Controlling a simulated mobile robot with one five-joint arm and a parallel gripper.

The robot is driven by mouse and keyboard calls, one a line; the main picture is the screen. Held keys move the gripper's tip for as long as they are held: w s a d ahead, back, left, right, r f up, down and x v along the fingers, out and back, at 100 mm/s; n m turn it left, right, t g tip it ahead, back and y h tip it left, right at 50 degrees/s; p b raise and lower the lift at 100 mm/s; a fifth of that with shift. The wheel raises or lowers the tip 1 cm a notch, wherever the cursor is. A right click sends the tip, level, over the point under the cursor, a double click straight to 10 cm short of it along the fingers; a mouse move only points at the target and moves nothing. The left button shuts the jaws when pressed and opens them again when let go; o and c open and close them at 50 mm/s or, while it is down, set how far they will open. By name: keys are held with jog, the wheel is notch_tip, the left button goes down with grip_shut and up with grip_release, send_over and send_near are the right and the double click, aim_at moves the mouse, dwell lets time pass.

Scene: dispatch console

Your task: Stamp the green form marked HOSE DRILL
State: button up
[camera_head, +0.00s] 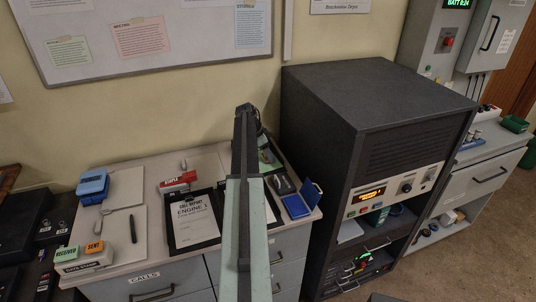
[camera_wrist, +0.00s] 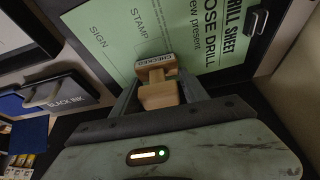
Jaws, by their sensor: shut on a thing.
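The green form (camera_wrist: 128,30) marked HOSE DRILL lies on a dark clipboard (camera_wrist: 257,22); its STAMP and SIGN lines show in the wrist view. In the head view a strip of the form (camera_head: 268,157) shows beside my arm, which hides the rest. My gripper (camera_wrist: 160,88) is shut on a wooden stamp (camera_wrist: 160,94) with a CHECKED label (camera_wrist: 154,60). The stamp is over the form's lower part near the word STAMP; I cannot tell whether it touches the paper. In the head view my arm hides the gripper and stamp.
A box labelled BLACK INK (camera_wrist: 70,92) is at the left of the wrist view. An open blue ink pad (camera_head: 298,205) sits at the desk's right edge beside the dark cabinet (camera_head: 375,105).

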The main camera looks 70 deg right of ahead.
dwell(0.5)
notch_tip(320, 180, up, 7)
jog(key=p, duration=0.7)
jog(key=shift+r, duration=0.1)
jog(key=shift+f, duration=0.25)
